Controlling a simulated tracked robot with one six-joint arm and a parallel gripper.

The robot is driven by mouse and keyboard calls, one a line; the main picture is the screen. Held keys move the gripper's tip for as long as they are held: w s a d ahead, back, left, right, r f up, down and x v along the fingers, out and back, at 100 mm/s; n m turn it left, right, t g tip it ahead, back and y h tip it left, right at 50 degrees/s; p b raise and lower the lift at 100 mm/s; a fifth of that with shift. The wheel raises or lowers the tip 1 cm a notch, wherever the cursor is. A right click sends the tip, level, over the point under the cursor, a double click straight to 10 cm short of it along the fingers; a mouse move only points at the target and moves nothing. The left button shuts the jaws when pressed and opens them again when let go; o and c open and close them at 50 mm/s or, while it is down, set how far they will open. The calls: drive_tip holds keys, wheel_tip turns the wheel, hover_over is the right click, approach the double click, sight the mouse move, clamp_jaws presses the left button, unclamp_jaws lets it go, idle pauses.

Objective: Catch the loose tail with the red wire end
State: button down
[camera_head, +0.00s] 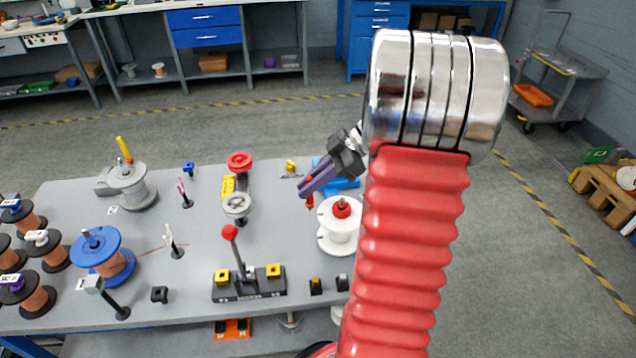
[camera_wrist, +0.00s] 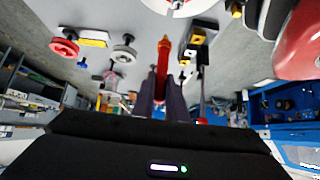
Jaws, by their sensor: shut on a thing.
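My gripper (camera_head: 308,195) is at the right part of the table, up and left of the white spool (camera_head: 338,238) in the head view. In the wrist view its two dark purple fingers (camera_wrist: 161,84) are shut on a slim red pointed piece, which I take as the red wire end (camera_wrist: 163,55). The red piece also shows below the fingertips in the head view (camera_head: 309,203). It appears held above the table. A thin copper-coloured wire (camera_head: 150,247) runs from the blue spool (camera_head: 99,250) toward a white-topped post (camera_head: 172,242). I cannot tell whether this is the loose tail.
A red-knobbed lever on a black base (camera_head: 248,284) stands at the front. A red wheel (camera_head: 240,161) and grey pulley (camera_head: 237,205) stand mid-table. A grey spool (camera_head: 130,188) is at back left; several copper spools (camera_head: 34,295) stand at far left. My arm hides the right side.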

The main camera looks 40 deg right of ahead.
drive_tip(key=w+a+f, duration=0.4)
drive_tip(key=w+a, duration=0.6)
drive_tip(key=a, duration=0.3)
drive_tip(key=w+a+f, duration=0.4)
drive_tip(key=w+a, duration=0.7)
drive_tip(key=a, duration=0.3)
drive_tip(key=shift+w, duration=0.3)
idle(0.8)
drive_tip(key=shift+a+f, duration=0.1)
drive_tip(key=shift+f, duration=2.2)
drive_tip(key=shift+r, duration=0.1)
drive_tip(key=v, duration=0.6)
drive_tip(key=shift+w+d+r, duration=0.15)
drive_tip(key=shift+w+d, duration=0.05)
drive_tip(key=shift+d, duration=0.05)
idle(0.4)
